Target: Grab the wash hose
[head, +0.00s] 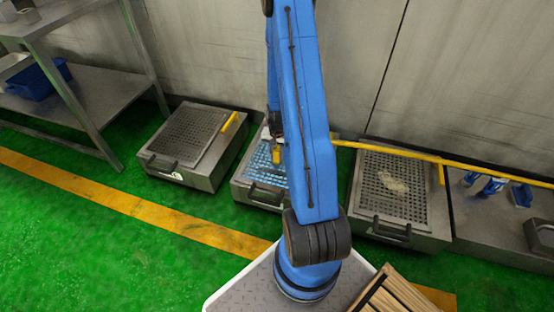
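A long yellow line that looks like a hose or pipe (395,151) runs along the wall side, from behind my blue arm to the right edge. I cannot tell for sure that it is the wash hose. My gripper (277,156) is low over the middle grated unit (240,190), partly hidden by my arm. A small yellow piece shows at its tip, too small to tell whether it is a finger or a held thing. The gripper's opening cannot be made out.
A left grated unit (160,168) bears a yellow handle-like piece (230,122). A right grated unit (360,225) holds a pale patch. Blue-and-white items (491,188) lie on a far-right surface. A metal shelf (98,100) stands left. Green floor (90,250) is clear at left.

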